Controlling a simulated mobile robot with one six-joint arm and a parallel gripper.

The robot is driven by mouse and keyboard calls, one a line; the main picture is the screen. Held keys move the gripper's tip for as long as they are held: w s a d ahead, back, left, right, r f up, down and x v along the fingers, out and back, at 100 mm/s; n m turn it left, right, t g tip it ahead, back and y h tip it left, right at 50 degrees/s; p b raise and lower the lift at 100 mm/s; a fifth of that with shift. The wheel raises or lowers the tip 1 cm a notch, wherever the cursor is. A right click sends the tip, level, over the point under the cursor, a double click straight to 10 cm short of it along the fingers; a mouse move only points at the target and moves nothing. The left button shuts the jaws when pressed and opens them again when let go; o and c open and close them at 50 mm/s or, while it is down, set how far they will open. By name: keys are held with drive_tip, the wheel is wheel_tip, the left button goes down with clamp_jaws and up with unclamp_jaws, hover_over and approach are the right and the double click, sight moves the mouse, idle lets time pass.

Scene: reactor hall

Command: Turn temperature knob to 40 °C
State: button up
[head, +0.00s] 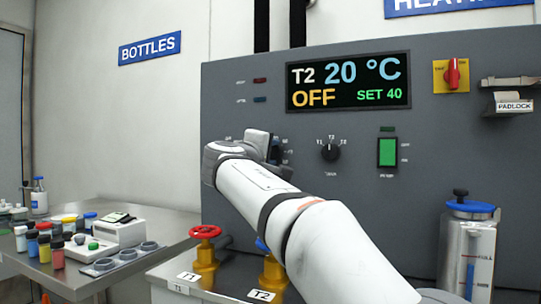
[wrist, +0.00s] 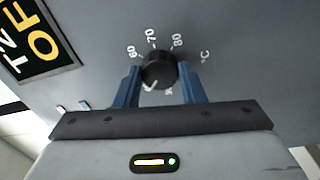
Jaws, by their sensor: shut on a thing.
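The temperature knob (wrist: 158,68) is a round black dial on the grey panel, with 60, 70, 80 and °C printed around it. My gripper (wrist: 160,85) has its two blue fingers on either side of the knob and is shut on it. A white mark on the knob points to the lower left in the wrist view, between the fingers. The lower scale numbers are mostly hidden. In the head view my gripper (head: 276,150) is at the panel and hides the knob. The display (head: 348,82) reads T2, 20 °C, OFF and SET 40.
A black selector knob (head: 330,149) marked T1, T2, T3 and a green pump switch (head: 388,152) are to the right. A red switch (head: 452,73) is higher up. A side table (head: 60,280) holds bottles and instruments.

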drive_tip(key=o, duration=1)
drive_tip(key=v, duration=0.7)
drive_tip(key=shift+s+a+f, duration=0.1)
drive_tip(key=shift+s, duration=0.25)
